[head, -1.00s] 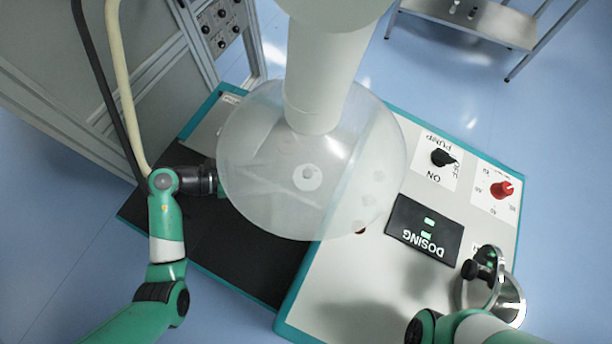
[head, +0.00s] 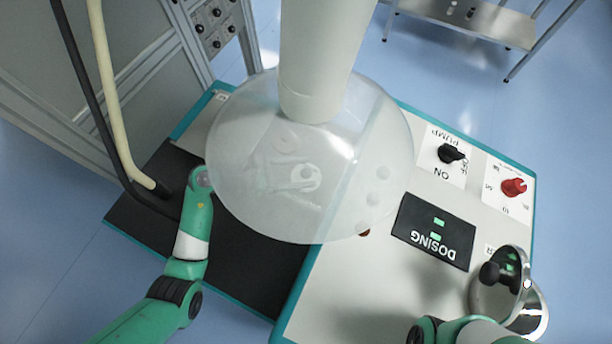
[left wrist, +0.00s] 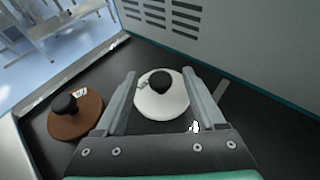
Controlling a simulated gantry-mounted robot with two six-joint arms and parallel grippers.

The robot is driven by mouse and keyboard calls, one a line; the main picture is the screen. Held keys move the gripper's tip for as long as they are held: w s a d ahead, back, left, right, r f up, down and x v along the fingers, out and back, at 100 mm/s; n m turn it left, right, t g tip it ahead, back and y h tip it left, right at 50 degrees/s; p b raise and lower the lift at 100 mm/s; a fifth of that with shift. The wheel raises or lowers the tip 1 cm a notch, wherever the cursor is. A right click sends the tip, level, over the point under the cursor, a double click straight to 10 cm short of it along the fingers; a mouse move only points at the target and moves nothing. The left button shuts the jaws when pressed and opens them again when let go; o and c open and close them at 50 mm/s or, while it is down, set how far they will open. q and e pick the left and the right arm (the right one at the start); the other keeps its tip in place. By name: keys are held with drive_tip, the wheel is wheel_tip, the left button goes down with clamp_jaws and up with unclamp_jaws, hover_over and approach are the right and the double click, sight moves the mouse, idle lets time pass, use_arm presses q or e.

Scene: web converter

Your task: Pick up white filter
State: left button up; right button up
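The white filter (left wrist: 163,96) is a round white disc with a black knob, lying on the black surface in the left wrist view. My left gripper (left wrist: 160,84) is open, with its two fingers on either side of the filter and its knob; I cannot tell whether they touch it. In the head view the filter and my left gripper are seen only dimly through a translucent dome (head: 250,185). My right arm (head: 465,330) shows at the bottom right of the head view; its gripper is not seen.
A brown disc with a black knob (left wrist: 75,118) lies left of the white filter. A vented wall panel (left wrist: 235,35) rises behind. The control panel with a DOSING display (head: 433,232), black PUMP knob (head: 451,154) and red knob (head: 513,187) is at the right. A round metal part (head: 497,293) stands near my right arm.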

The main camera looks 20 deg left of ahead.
use_arm(q)
clamp_jaws()
idle(0.3)
wheel_tip(320, 180, up, 4)
drive_tip(key=shift+f+p, duration=0.25)
drive_tip(key=shift+p, duration=0.9)
drive_tip(key=shift+s+a+r, duration=0.2)
drive_tip(key=shift+a, duration=0.1)
drive_tip(key=s+a+p, duration=0.1)
drive_tip(key=s+a, duration=0.2)
drive_tip(key=a, duration=0.1)
drive_tip(key=s+a+p, duration=0.1)
drive_tip(key=s+a, duration=0.3)
drive_tip(key=s+a+p, duration=0.1)
drive_tip(key=s+a, duration=0.3)
drive_tip(key=a, duration=0.1)
drive_tip(key=shift+s+f, duration=0.2)
